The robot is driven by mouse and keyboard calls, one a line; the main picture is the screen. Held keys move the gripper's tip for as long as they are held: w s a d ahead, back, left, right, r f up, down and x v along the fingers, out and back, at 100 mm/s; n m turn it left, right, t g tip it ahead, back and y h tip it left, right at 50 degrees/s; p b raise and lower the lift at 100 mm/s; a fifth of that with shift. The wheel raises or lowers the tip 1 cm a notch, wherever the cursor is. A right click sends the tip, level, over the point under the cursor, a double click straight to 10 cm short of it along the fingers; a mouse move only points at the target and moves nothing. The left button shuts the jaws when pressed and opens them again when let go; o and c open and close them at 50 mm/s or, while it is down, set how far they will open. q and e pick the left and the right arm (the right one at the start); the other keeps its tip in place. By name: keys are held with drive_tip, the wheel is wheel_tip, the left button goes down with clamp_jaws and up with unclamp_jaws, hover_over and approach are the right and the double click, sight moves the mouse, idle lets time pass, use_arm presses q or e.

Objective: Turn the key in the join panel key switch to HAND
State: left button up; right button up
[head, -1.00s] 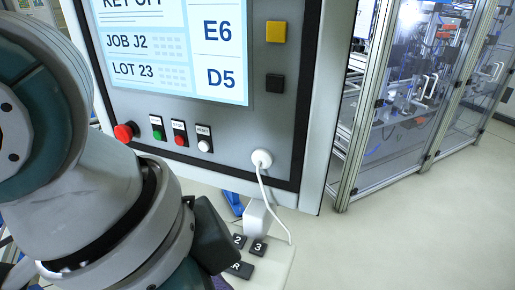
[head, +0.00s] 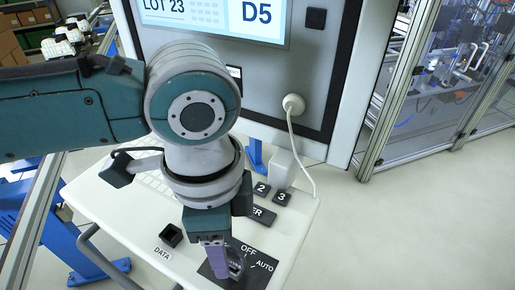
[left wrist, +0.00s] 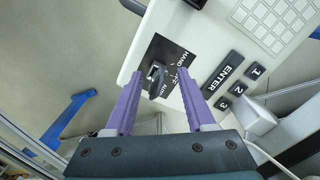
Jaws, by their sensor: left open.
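The key switch has a black plate (head: 262,268) marked OFF and AUTO at the front of the white panel shelf (head: 292,232). In the left wrist view its plate (left wrist: 172,56) also shows HAND, and a dark key (left wrist: 155,86) stands up in it. In the head view the key (head: 237,266) is partly hidden by my gripper. My left gripper (head: 216,260) points down at the switch. In the left wrist view its purple fingers (left wrist: 159,76) are open, one on either side of the key, with gaps; contact does not show. My right gripper is not in view.
A keypad with an ENTER key (left wrist: 223,82) and number keys sits beside the switch. A white plug block (head: 283,170) with a cable (head: 297,150) stands behind them. A DATA socket (head: 171,235) lies left of the switch. The screen cabinet (head: 330,90) rises behind.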

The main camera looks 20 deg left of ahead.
use_arm(q)
drive_tip(key=shift+f, duration=0.85)
drive_tip(key=shift+c, duration=0.4)
clamp_jaws()
drive_tip(key=shift+s+r+n+p, duration=0.1)
drive_tip(key=shift+r+n+p, duration=0.05)
drive_tip(key=shift+n+p, duration=0.5)
drive_tip(key=n+p, duration=0.2)
drive_tip(key=n, duration=0.1)
drive_tip(key=shift+s+d, duration=0.15)
drive_tip(key=shift+d, duration=0.05)
drive_tip(key=shift+c, duration=1.9)
unclamp_jaws()
drive_tip(key=shift+n, duration=0.35)
drive_tip(key=o, duration=0.4)
drive_tip(key=shift+c, duration=0.2)
